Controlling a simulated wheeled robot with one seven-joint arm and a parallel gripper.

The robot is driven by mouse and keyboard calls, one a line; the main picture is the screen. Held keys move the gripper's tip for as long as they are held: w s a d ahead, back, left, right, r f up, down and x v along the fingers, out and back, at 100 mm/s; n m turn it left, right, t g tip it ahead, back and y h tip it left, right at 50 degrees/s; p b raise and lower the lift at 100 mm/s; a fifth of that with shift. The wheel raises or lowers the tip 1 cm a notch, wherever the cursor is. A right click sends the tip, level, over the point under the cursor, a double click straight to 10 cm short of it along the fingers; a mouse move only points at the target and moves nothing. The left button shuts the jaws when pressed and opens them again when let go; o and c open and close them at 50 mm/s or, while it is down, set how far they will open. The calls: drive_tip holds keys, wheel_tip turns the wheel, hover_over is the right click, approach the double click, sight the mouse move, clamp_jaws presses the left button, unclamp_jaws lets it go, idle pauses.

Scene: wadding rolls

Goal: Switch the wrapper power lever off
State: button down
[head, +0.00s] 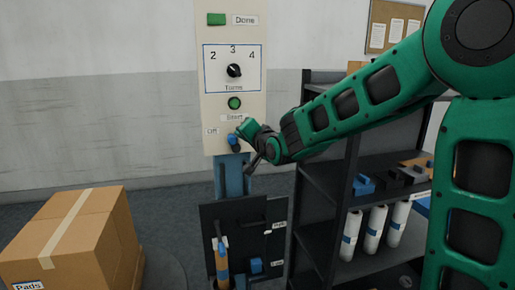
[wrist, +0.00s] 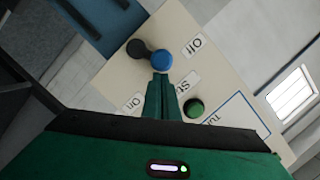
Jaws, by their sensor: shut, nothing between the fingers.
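The wrapper power lever has a blue knob (head: 231,138) on a dark pivot, low on the cream control panel (head: 217,107). The knob also shows in the wrist view (wrist: 162,60), above its pivot and leaning slightly toward the "Off" label (wrist: 195,44). The "On" label (wrist: 132,102) is on the other side; my arm hides it in the head view. My gripper (head: 242,130) is shut and empty. Its fingertips (wrist: 160,78) are right beside the knob, on its "On" side; I cannot tell whether they touch.
Above the lever are a green start button (head: 235,103), a turns dial (head: 234,70) and a green "Done" light (head: 216,19). A carton (head: 70,235) stands left; a dark shelf (head: 330,190) with rolls stands right.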

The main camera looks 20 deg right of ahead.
drive_tip(key=shift+a+n+g+h, duration=0.35)
drive_tip(key=shift+a+n, duration=0.7)
drive_tip(key=shift+n, duration=0.45)
drive_tip(key=shift+d+r, duration=0.15)
drive_tip(key=shift+r, duration=0.25)
drive_tip(key=shift+d+r, duration=1)
drive_tip(key=shift+r, duration=0.2)
drive_tip(key=v, duration=0.9)
drive_tip(key=shift+s+d, duration=0.2)
drive_tip(key=shift+s, duration=0.2)
